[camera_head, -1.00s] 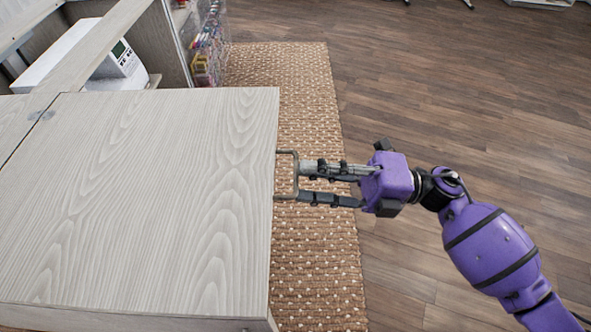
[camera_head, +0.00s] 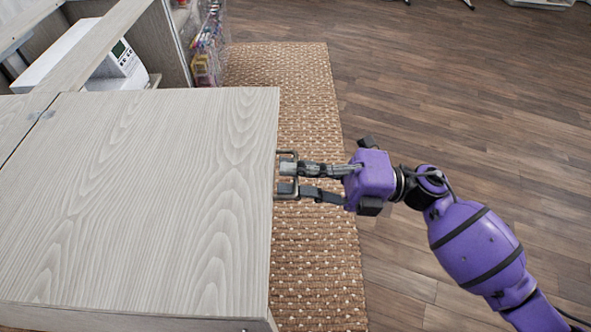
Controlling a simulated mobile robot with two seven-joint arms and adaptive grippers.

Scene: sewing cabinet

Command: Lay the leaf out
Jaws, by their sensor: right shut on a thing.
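The leaf (camera_head: 150,200) is a pale wood-grain panel. It lies flat and level at the left of the head view, with hinges (camera_head: 48,115) at its far-left edge. A metal bar handle (camera_head: 288,153) sticks out from the leaf's right edge. My right gripper (camera_head: 288,179) comes in from the right with its fingertips at the handle, one finger above the other in the picture, and is shut on it. The fingers cover part of the handle. My left gripper is not in view.
A white machine (camera_head: 120,65) stands in the cabinet at the upper left. A clear organizer with colourful items (camera_head: 208,45) stands beside it. A woven rug (camera_head: 315,250) lies below the leaf's right edge. The wooden floor (camera_head: 450,110) at right is clear.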

